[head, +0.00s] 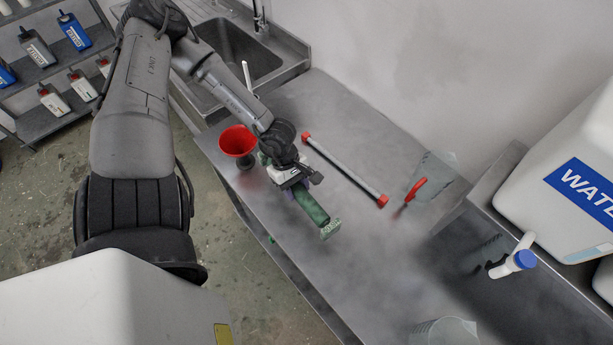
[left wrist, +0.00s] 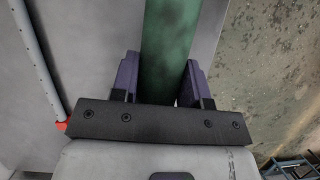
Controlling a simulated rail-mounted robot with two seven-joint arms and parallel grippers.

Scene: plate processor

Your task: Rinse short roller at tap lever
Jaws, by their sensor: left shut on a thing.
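My left gripper (head: 290,188) is shut on a green roller (head: 312,207), just above or at the metal worktop; I cannot tell if it touches. The roller's pale green end shows at the lower right. In the left wrist view the green roller (left wrist: 168,45) lies between the purple fingers (left wrist: 160,82). On the right, a white tap (head: 518,258) with a blue end sits below a white water container (head: 570,170). A faucet (head: 260,15) stands at the sink (head: 235,50) at the back. My right gripper is out of view.
A grey bar with red ends (head: 345,170) lies on the worktop (head: 300,265) right of my gripper. A red funnel (head: 237,140) stands left of it. A clear pitcher with a red handle (head: 418,190) and a clear beaker (head: 445,331) are to the right. Bottles fill a shelf (head: 50,70) at left.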

